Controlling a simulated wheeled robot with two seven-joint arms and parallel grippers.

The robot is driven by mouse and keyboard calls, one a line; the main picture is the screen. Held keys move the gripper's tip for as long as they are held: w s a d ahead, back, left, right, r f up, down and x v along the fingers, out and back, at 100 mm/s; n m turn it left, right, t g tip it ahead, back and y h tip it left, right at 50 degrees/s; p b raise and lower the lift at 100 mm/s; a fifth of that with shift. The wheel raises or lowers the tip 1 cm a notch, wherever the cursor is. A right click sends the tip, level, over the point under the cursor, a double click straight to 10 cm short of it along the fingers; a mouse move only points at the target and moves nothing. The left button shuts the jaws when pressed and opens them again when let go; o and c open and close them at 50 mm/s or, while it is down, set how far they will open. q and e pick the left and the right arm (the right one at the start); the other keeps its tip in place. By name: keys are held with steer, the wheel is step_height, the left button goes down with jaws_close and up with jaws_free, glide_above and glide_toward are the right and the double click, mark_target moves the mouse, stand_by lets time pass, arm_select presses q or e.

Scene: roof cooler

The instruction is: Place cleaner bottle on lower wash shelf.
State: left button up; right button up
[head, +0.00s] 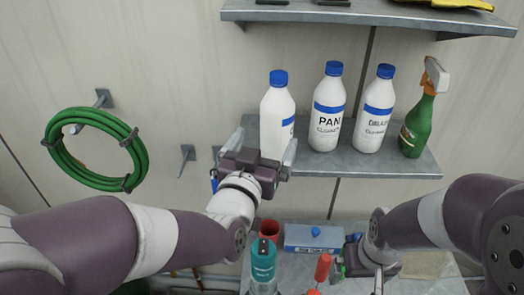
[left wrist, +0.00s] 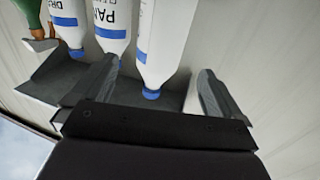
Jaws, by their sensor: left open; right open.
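Three white bottles with blue caps and blue label bands stand upright on the lower grey shelf (head: 420,168). The leftmost bottle (head: 277,112) has its label mostly turned away. The middle bottle (head: 327,108) reads "PAN CLEANER" and the right one (head: 374,112) also reads "CLEANER". My left gripper (head: 262,145) is open at the shelf's left end, with its fingers either side of the leftmost bottle's lower part. In the left wrist view that bottle (left wrist: 165,45) shows upside down between the spread fingers, nearer the left one. My right gripper (head: 360,258) is open, low over the bench and partly hidden.
A green spray bottle (head: 417,118) stands at the shelf's right end. An upper shelf (head: 370,12) overhangs the bottles. A coiled green hose (head: 95,150) hangs on the wall. A blue box (head: 312,237), a teal-topped bottle (head: 263,260) and a red-handled tool (head: 323,267) crowd the bench below.

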arm_select(q)
steer(key=s+a+f+n+g+y, duration=0.15)
steer(key=a+f+g, duration=0.25)
steer(key=f, duration=0.4)
steer(key=s+a+f+m+g+y, duration=0.1)
steer(key=s+a+f+g, duration=0.1)
steer(key=a+f+g, duration=0.4)
steer(key=s+a+f+n+g+y, duration=0.2)
steer(key=s+a+f+g, duration=0.4)
steer(key=s+f, duration=0.2)
steer(key=s, duration=0.2)
steer(key=shift+s, duration=0.3)
